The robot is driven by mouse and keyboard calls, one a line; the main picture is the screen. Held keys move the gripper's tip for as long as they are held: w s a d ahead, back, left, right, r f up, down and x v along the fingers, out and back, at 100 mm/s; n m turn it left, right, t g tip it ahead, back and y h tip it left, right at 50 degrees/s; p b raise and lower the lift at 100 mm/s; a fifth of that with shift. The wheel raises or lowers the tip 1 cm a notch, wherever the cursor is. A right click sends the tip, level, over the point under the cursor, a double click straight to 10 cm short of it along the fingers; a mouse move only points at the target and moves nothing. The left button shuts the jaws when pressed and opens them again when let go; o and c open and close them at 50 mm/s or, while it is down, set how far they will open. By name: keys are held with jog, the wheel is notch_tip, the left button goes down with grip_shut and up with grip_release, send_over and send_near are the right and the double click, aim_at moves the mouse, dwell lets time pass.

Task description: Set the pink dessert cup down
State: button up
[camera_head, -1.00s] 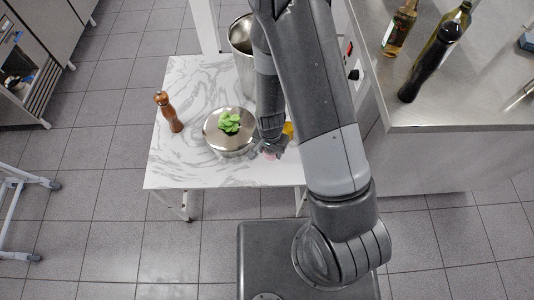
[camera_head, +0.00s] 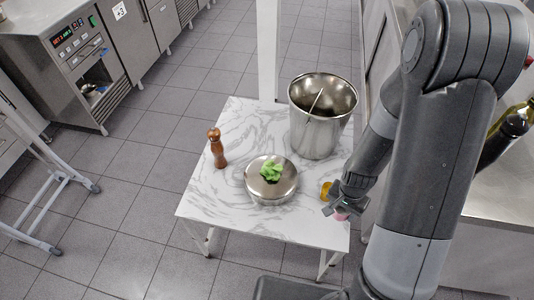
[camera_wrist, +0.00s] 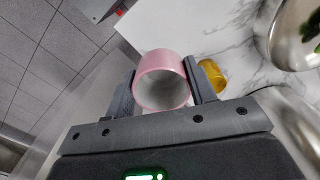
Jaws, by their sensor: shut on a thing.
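The pink dessert cup (camera_wrist: 163,80) is between the two fingers of my gripper (camera_wrist: 162,88) in the wrist view, its open mouth facing the camera. My gripper is shut on it. In the head view my gripper (camera_head: 345,203) is at the right front corner of the marble-topped table (camera_head: 262,224), and only a small pink part of the cup (camera_head: 341,216) shows below the fingers. Whether the cup touches the tabletop is hidden.
A yellow cup (camera_head: 326,190) stands close beside my gripper. A steel bowl (camera_head: 271,188) with green leaves (camera_head: 271,171) is left of it. A steel pot (camera_head: 318,132) stands behind, and a wooden pepper mill (camera_head: 217,148) at the left. The front left of the tabletop is clear.

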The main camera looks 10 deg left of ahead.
notch_tip(320, 180, up, 16)
jog(key=w+a+r, duration=0.1)
jog(key=w+a, duration=0.6)
jog(key=w, duration=0.4)
jog(key=w+a+r, duration=0.2)
jog(key=w+a, duration=0.6)
jog(key=w, duration=0.2)
jog(key=w+a+f, duration=0.1)
jog(key=w+a, duration=0.2)
jog(key=a, duration=0.4)
jog(key=w+a+f+n, duration=0.1)
jog(key=w+a, duration=0.2)
jog(key=a, duration=0.3)
jog(key=w+a+f, duration=0.1)
jog(key=w+a, duration=0.2)
jog(key=a, duration=0.4)
jog(key=f, duration=2.8)
jog(key=shift+w+a+f, duration=0.2)
jog(key=shift+w, duration=0.1)
